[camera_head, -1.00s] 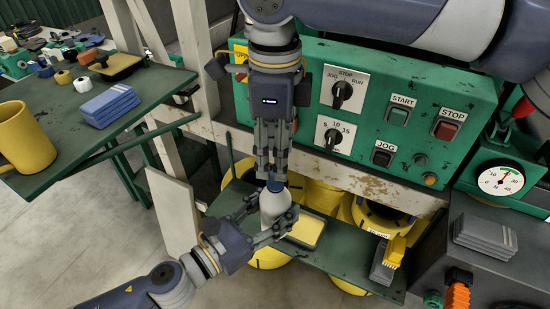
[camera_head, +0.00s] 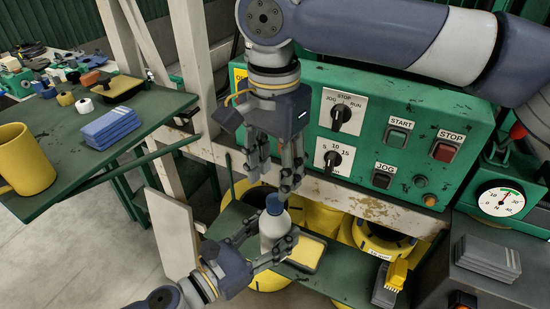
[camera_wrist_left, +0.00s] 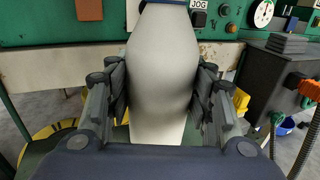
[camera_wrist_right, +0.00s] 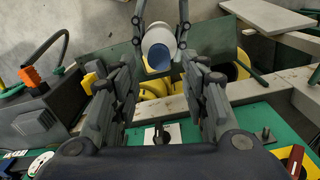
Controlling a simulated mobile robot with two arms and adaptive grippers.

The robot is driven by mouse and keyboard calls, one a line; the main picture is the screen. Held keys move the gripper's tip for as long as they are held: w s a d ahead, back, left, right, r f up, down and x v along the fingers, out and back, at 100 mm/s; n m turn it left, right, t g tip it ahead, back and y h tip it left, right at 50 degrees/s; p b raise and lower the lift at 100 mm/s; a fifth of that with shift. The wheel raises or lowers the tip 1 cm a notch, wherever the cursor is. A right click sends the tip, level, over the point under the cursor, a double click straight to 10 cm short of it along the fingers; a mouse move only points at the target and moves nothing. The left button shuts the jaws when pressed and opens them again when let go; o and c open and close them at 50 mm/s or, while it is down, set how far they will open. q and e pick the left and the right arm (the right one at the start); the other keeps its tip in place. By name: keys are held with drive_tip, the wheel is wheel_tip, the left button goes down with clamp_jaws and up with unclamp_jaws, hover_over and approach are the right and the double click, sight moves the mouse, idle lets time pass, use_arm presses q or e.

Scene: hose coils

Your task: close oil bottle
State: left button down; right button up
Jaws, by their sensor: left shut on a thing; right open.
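The oil bottle (camera_head: 273,228) is white with a blue cap (camera_head: 274,204) on its top, and it stands upright. My left gripper (camera_head: 268,252) is shut around the bottle's body from the front. The left wrist view shows the grey-white bottle (camera_wrist_left: 162,75) between both fingers. My right gripper (camera_head: 275,182) is open just above the cap, its fingers spread and pointing down. The right wrist view shows the bottle (camera_wrist_right: 157,40) and blue cap (camera_wrist_right: 159,57) beyond the open fingers, with nothing between them. How tightly the cap sits is not clear.
A green control panel (camera_head: 360,95) with knobs and buttons stands right behind my right gripper. A yellow-topped tray (camera_head: 308,252) lies beside the bottle on the green shelf. At left, a green table (camera_head: 75,160) bears a yellow mug (camera_head: 25,160) and blue pads (camera_head: 110,127).

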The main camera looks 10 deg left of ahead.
drive_tip(key=n, duration=0.5)
drive_tip(key=shift+r+n, duration=0.15)
drive_tip(key=shift+n, duration=0.25)
drive_tip(key=n, duration=0.5)
drive_tip(key=shift+r, duration=0.15)
drive_tip(key=n, duration=0.5)
drive_tip(key=shift+r+n, duration=0.15)
drive_tip(key=shift+n, duration=0.15)
drive_tip(key=n, duration=0.5)
drive_tip(key=shift+r, duration=0.1)
drive_tip(key=n, duration=0.5)
drive_tip(key=shift+r+n, duration=0.15)
drive_tip(key=shift+n, duration=0.25)
drive_tip(key=n, duration=0.5)
drive_tip(key=shift+r, duration=0.15)
drive_tip(key=n, duration=0.5)
drive_tip(key=shift+r+n, duration=0.15)
drive_tip(key=shift+n, duration=0.15)
drive_tip(key=n, duration=0.5)
drive_tip(key=shift+r, duration=0.1)
